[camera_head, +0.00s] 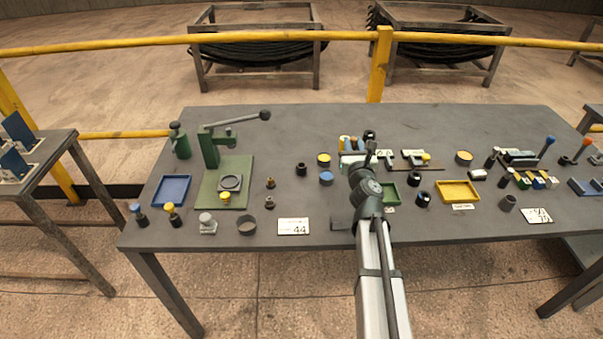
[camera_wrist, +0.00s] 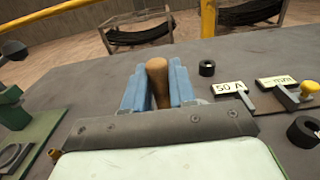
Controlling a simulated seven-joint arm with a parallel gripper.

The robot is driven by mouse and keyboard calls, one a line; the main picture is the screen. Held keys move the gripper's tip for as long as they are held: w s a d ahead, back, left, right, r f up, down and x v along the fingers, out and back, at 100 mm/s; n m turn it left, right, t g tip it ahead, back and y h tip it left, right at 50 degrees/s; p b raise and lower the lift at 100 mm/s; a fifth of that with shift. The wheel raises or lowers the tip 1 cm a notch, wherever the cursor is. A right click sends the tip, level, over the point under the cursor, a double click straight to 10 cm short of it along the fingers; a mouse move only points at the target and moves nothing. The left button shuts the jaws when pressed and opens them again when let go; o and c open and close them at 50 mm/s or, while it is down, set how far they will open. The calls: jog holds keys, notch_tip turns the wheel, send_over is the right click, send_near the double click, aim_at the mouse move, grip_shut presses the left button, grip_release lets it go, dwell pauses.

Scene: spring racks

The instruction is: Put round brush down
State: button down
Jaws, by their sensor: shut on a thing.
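The round brush (camera_wrist: 158,76) shows in the wrist view as a brown rounded wooden handle standing up between two blue fingers. My gripper (camera_wrist: 157,88) is shut on this handle. The brush's lower end is hidden behind the gripper body, so I cannot tell whether it touches the table. In the head view my gripper (camera_head: 351,146) is over the middle of the grey table (camera_head: 290,125), partly hidden by my arm.
A black ring (camera_wrist: 207,68) and a "50 A" label (camera_wrist: 229,88) are just right of the gripper. A green press (camera_head: 209,150) and blue tray (camera_head: 171,190) stand left. A yellow tray (camera_head: 458,191) is right.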

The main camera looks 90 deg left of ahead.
jog(key=s+a+r+n+g+h, duration=0.1)
jog(key=s+a+n+g+h, duration=0.2)
jog(key=s+g, duration=0.35)
jog(key=s+a+r+n+g+h, duration=0.1)
jog(key=s+a+n+g, duration=0.2)
jog(key=s+n+g, duration=0.35)
jog(key=shift+m+t, duration=0.8)
jog(key=shift+m, duration=0.05)
jog(key=shift+s+d+f, duration=0.1)
jog(key=shift+s+f, duration=0.2)
jog(key=shift+f, duration=1.3)
jog(key=shift+s+a+f, duration=0.1)
jog(key=shift+s+f, duration=0.15)
jog(key=shift+f, duration=1.35)
jog(key=shift+s+d+f, duration=0.1)
jog(key=shift+s+f, duration=0.2)
jog(key=shift+f, duration=1.3)
jog(key=shift+f, duration=0.15)
jog(key=c, duration=0.9)
grip_release()
